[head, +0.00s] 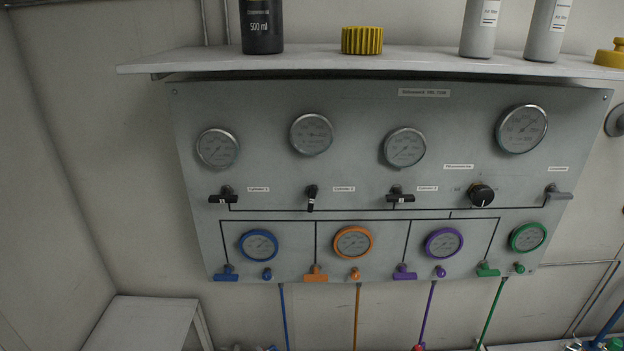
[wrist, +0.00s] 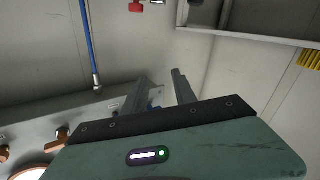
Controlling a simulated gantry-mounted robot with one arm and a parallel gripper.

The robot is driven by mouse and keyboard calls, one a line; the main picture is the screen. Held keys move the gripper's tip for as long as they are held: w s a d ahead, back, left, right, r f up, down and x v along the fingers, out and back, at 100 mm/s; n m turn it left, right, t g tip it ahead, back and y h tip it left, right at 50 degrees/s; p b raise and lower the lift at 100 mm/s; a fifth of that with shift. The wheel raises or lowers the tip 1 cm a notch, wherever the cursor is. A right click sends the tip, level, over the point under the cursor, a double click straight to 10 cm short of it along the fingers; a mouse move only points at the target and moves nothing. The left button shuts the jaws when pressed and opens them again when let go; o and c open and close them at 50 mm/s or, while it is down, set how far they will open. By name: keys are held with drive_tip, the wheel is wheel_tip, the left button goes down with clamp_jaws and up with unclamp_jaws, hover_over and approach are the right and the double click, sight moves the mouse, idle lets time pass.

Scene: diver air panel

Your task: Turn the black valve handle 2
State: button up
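In the head view, black valve handle 2 (head: 311,197) is on the grey panel (head: 290,92), just left of the "Cylinder 2" label. It stands upright, while black handle 1 (head: 228,196) and black handle 3 (head: 398,197) lie crosswise. My gripper is not seen in the head view. In the wrist view, my gripper (wrist: 162,84) has its two fingers apart, with no object held. A small bit of blue (wrist: 155,98) shows behind and between the fingers. I cannot make out handle 2 in the wrist view.
Colored handles, including the blue handle (head: 226,273) and orange handle (head: 314,273), line the panel's lower edge, with hoses below. A shelf (head: 400,58) with bottles and a yellow knob (head: 362,40) juts out above the panel. A black round knob (head: 481,195) sits right of handle 3.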

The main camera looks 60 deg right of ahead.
drive_tip(key=d+r+m+g+h+p, duration=0.1)
drive_tip(key=d+r+m+h+p, duration=0.2)
drive_tip(key=r, duration=1.1)
drive_tip(key=d+r+m+g+h+p, duration=0.2)
drive_tip(key=d+r+m+p, duration=0.1)
drive_tip(key=r, duration=1.1)
drive_tip(key=m+g+h+p, duration=0.3)
drive_tip(key=m+g+p, duration=0.1)
drive_tip(key=m+p, duration=0.25)
approach(313, 194)
drive_tip(key=shift+n, duration=0.25)
drive_tip(key=x, duration=1.1)
clamp_jaws()
